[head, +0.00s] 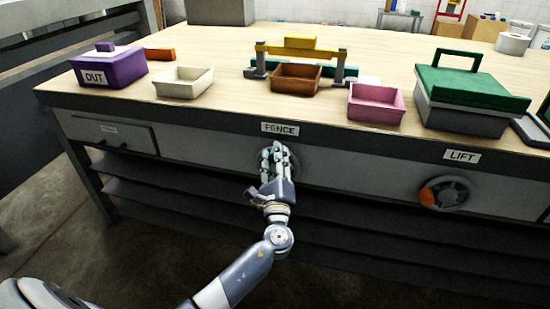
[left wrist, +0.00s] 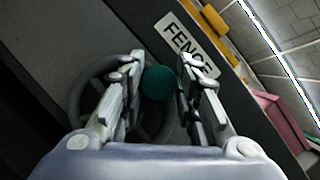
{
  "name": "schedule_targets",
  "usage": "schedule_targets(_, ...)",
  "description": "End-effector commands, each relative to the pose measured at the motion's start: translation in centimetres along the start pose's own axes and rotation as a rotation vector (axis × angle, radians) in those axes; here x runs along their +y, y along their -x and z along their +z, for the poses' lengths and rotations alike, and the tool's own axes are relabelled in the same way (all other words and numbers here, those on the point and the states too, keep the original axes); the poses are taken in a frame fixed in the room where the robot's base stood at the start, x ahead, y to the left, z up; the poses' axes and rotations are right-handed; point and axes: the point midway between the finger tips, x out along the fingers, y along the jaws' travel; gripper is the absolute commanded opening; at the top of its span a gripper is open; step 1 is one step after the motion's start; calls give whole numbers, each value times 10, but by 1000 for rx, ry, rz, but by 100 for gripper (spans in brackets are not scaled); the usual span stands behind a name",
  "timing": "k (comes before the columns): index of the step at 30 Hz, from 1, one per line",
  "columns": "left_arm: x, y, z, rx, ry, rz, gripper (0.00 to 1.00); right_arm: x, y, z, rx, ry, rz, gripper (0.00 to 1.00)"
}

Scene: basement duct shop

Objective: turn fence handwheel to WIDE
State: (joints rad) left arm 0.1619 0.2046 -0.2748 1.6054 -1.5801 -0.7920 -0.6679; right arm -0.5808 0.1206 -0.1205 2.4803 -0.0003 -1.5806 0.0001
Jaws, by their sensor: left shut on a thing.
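The fence handwheel (head: 293,160) is on the bench front under the FENCE label (head: 280,129), mostly hidden behind my left gripper (head: 272,152) in the head view. In the left wrist view its dark rim (left wrist: 78,95) shows at the left, and its round teal knob (left wrist: 159,83) is between the two fingers of my left gripper (left wrist: 158,85). The left gripper is shut on the knob. The FENCE label also shows in the left wrist view (left wrist: 189,46). No WIDE mark can be read in either view. My right gripper is not in view.
The LIFT handwheel (head: 444,193), with an orange knob, is farther right on the bench front. A drawer (head: 112,134) is at the left. On the bench are a purple OUT box (head: 110,71), cream, brown and pink trays, a yellow fence fixture (head: 300,48) and a green-lidded box (head: 470,90).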

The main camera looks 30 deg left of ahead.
Motion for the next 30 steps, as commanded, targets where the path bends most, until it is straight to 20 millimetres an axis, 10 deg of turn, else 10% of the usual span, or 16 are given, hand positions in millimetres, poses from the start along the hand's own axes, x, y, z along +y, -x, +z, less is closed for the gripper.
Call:
schedule_targets(3,6,3,-4,7,-6,10,0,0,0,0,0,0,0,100)
schedule_targets(4,6,3,-4,7,-6,11,32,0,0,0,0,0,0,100)
schedule_targets(5,6,3,-4,7,-6,10,36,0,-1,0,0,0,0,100)
schedule_targets(17,4,8,-2,5,-2,6,36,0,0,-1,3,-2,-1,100)
schedule_targets(30,4,92,-2,6,-2,7,36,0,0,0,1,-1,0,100)
